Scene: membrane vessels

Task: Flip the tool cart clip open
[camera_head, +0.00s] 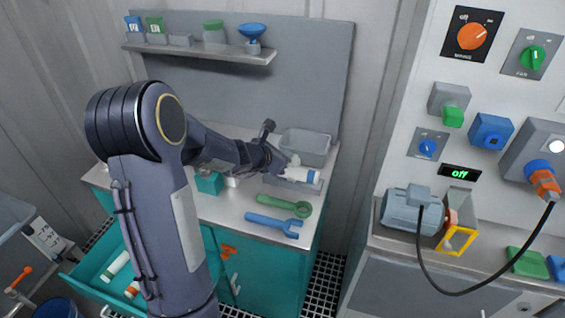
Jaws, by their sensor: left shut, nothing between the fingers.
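The teal tool cart (262,272) stands below my left arm, with a grey top and an open drawer at its left. My left gripper (284,168) is over the back right of the cart top, shut and empty. It is close to a white cylinder with a blue band (304,175), which lies on a grey holder (293,186). I cannot tell whether the fingers touch it. I cannot pick out the clip for sure; an orange fitting (228,250) shows on the cart's front, partly beside my arm. My right gripper is out of view.
A green wrench (284,206) and a blue wrench (272,225) lie at the cart top's front. A grey bin (306,146) stands behind the gripper. A shelf (203,50) hangs above. A motor (402,212) and a hanging black cable (424,268) are at right.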

